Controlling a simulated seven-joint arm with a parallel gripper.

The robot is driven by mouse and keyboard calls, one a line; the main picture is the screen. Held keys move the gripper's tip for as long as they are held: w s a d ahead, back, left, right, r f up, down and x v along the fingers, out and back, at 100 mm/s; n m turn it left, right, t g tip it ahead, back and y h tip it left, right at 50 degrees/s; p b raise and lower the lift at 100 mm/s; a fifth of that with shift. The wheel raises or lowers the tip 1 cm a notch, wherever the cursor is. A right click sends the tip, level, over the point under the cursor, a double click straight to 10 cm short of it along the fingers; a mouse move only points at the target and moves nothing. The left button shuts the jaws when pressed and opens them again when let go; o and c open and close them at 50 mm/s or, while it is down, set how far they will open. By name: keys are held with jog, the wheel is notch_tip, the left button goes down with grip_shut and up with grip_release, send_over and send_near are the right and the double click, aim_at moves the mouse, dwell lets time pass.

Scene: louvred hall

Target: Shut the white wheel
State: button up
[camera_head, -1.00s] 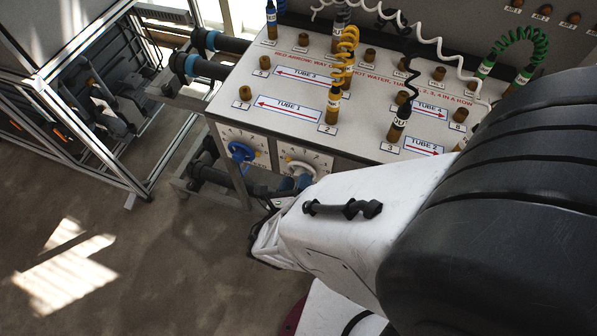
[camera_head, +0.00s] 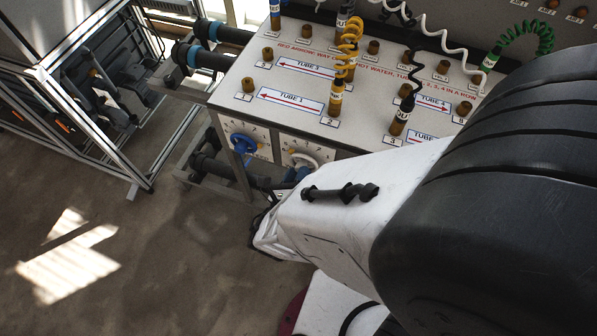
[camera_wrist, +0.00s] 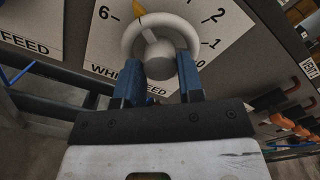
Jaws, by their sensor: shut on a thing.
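The white wheel (camera_head: 312,160) is on the front panel of the tube bench, partly hidden by my arm in the head view. In the wrist view the white wheel (camera_wrist: 127,45) has a round hub and a yellow mark near its upper left, between the 6 and the 2 on the dial. My gripper (camera_wrist: 160,75) has its two blue fingers on either side of the hub, shut on the wheel. In the head view my gripper (camera_head: 297,174) shows only as a bit of blue below the wheel.
A blue wheel (camera_head: 243,144) is on its own dial left of the white one. The bench top (camera_head: 235,112) carries several brown sockets and coiled hoses. Dark pipes (camera_head: 208,168) stick out at the left.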

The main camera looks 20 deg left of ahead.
jog(key=shift+d+f+m, duration=0.1)
jog(key=shift+m, duration=14.6)
jog(key=o, duration=0.9)
jog(key=shift+s, duration=0.2)
jog(key=shift+s, duration=3.65)
